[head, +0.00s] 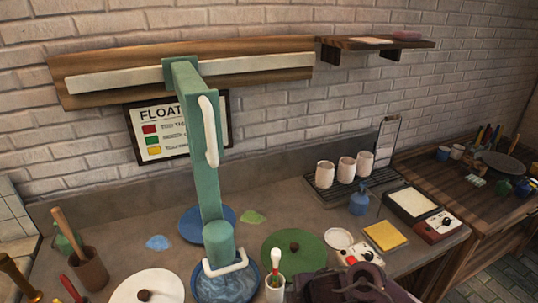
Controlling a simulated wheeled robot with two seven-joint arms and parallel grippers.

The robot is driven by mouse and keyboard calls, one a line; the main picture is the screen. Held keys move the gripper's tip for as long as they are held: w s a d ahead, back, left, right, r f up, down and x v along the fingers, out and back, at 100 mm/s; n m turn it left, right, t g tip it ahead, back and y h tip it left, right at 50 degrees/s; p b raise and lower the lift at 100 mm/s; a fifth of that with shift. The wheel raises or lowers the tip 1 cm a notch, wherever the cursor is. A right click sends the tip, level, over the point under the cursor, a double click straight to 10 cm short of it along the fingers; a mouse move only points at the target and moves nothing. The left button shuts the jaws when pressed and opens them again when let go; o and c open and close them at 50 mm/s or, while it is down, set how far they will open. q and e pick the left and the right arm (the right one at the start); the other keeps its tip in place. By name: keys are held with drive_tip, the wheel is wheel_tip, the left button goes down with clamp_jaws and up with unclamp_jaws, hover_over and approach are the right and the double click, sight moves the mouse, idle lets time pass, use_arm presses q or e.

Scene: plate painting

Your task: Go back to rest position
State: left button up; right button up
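A dark purple-grey part that looks like my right gripper (352,285) is at the bottom edge, right of centre, over the front of the counter. Its fingertips cannot be made out, so I cannot tell if it is open or holds anything. It is close to a small cup with a red-and-white tool (275,262) in it. My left gripper is not in view.
A rack with white cups (347,168) and a yellow pad (385,236) stand right. Tool pots (88,265) stand left.

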drive_tip(key=s+a+r+m+t, duration=0.2)
drive_tip(key=s+a+r+m, duration=0.2)
drive_tip(key=r+m, duration=0.15)
drive_tip(key=s+d+r+m+g+h, duration=0.3)
drive_tip(key=s+d+m+h, duration=0.1)
drive_tip(key=s+d+m, duration=1.1)
wheel_tip(320, 180, down, 32)
drive_tip(key=d+n+g+b, duration=0.1)
drive_tip(key=d+n+b, duration=0.1)
drive_tip(key=n+b, duration=0.1)
drive_tip(key=s+d+f+g+b, duration=0.1)
drive_tip(key=s+d+f+b, duration=0.1)
drive_tip(key=s+f, duration=1.9)
drive_tip(key=shift+d+f+b, duration=0.4)
drive_tip(key=shift+d+f, duration=0.35)
